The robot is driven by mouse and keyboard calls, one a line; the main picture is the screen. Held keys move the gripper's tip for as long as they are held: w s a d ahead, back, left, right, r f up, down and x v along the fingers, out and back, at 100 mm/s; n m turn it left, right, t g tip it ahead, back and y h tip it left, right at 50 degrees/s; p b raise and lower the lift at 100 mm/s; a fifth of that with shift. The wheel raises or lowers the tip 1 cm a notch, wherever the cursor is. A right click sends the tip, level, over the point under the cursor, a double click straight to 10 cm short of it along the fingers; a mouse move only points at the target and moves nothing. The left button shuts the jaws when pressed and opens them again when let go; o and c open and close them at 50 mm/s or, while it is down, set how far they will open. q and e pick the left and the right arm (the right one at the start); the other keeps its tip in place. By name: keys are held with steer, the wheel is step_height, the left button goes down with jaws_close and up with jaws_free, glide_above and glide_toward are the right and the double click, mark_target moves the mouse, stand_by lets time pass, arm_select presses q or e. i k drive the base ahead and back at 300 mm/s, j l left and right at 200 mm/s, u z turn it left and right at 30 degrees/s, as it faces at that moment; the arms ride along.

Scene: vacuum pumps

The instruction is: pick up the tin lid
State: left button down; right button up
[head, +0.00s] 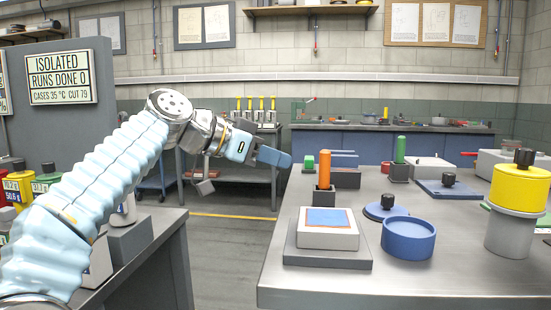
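A flat blue round lid with a black knob (386,207), which looks like the tin lid, lies on the grey table at right. It is just behind and left of an open blue round tin (408,240). My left gripper (275,157) reaches in from the left, above the gap before the table's left edge. It is left of the lid and apart from it. Its blue fingers show side-on, so I cannot tell whether they are open or shut. I see nothing held in it. My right gripper is not in view.
A white block with a blue top (328,233) stands on a grey base left of the tin. Orange (324,170) and green (400,150) upright handles stand behind. A yellow-topped cylinder (517,190) is at right. The table's front strip (420,285) is clear.

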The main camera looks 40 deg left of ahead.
mark_target(385, 208)
steer(key=k+j, duration=0.3)
steer(key=k, duration=0.15)
steer(key=k+j, duration=0.35)
steer(key=k, duration=0.1)
